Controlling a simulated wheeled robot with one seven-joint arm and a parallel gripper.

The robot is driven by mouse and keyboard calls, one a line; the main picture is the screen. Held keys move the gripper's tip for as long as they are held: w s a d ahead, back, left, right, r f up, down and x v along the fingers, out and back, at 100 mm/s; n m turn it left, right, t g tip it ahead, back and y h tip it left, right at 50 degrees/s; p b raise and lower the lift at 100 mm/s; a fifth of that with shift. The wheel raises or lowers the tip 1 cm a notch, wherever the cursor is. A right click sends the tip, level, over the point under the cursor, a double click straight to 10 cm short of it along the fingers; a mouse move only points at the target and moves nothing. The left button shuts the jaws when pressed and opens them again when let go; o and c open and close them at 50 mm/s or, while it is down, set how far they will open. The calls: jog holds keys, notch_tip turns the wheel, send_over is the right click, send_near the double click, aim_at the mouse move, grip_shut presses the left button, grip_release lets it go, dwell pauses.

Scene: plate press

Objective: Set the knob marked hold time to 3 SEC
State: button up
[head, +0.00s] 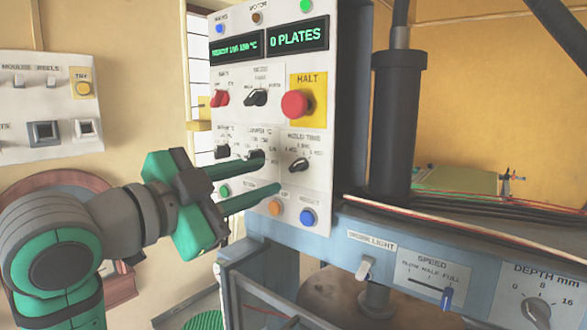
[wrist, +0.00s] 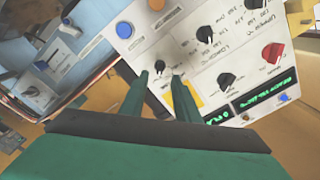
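The hold time knob (head: 299,165) is a small black knob on the white control panel (head: 322,120), below the red HALT button. Its bar appears tilted from lower left to upper right. The small labels around it are too blurred to read surely, so I cannot tell its setting. I see no contact with the knob.
The HALT button (head: 295,104) sits just above the knob. Another black knob (head: 256,155) is close beside the upper finger. Orange (head: 274,208) and blue (head: 307,217) buttons lie below. A blue-grey press beam (head: 400,250) with cables juts out at right.

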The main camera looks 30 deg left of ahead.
aim_at(292, 168)
jog(key=shift+w+d, duration=0.15)
jog(key=shift+w, duration=1.1)
jog(key=shift+w+d, duration=0.2)
jog(key=shift+w, duration=1.1)
jog(key=shift+w+d, duration=0.15)
jog(key=shift+w, duration=1.1)
jog(key=shift+c, duration=0.6)
grip_shut()
